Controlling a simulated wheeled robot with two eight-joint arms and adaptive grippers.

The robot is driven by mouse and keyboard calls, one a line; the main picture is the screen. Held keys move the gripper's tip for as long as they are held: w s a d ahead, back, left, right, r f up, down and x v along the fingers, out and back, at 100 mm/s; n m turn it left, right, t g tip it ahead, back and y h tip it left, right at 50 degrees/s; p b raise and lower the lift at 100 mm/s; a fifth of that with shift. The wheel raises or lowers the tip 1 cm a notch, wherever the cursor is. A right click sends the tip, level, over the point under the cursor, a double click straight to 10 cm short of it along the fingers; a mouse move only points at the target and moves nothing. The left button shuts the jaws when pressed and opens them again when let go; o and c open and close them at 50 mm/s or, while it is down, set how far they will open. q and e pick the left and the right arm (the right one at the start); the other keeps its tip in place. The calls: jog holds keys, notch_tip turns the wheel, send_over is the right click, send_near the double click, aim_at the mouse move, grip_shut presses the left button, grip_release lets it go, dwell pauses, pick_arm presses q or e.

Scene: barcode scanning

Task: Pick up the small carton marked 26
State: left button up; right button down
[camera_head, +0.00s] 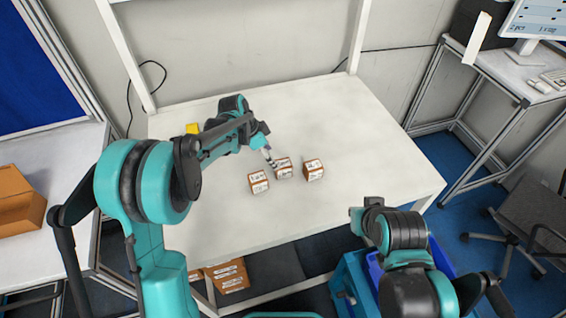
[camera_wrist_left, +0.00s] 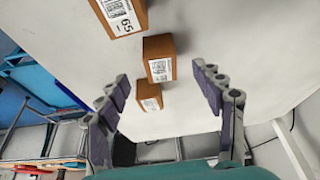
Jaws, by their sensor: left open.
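Three small brown cartons with white labels stand close together on the white table (camera_head: 345,130): a left carton (camera_head: 258,183), a middle carton (camera_head: 284,168) and a right carton (camera_head: 313,170). In the left wrist view, a carton at the top (camera_wrist_left: 120,14) has a label reading 65. A second carton (camera_wrist_left: 158,58) and a third carton (camera_wrist_left: 149,96) have labels too small to read, so I cannot tell which is marked 26. My left gripper (camera_head: 270,157) is open and empty beside the middle carton. Its spread fingers (camera_wrist_left: 161,80) frame the lower cartons. My right gripper's fingers are not visible.
A yellow item (camera_head: 192,128) lies on the table behind my left arm. A brown box (camera_head: 18,200) stands on the left side table. Brown boxes (camera_head: 228,276) and a blue crate (camera_head: 352,283) are below the front edge. The table's right side is clear.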

aim_at(280, 164)
pick_arm(q)
jog(key=shift+m, duration=0.5)
jog(key=x, duration=0.4)
jog(key=shift+w+d, duration=0.3)
jog(key=x, duration=0.5)
jog(key=shift+s+d+f+b, duration=0.15)
jog(key=shift+d+f+b, duration=0.1)
jog(key=shift+b, duration=0.15)
jog(key=shift+r, duration=0.1)
jog(key=c, duration=1.4)
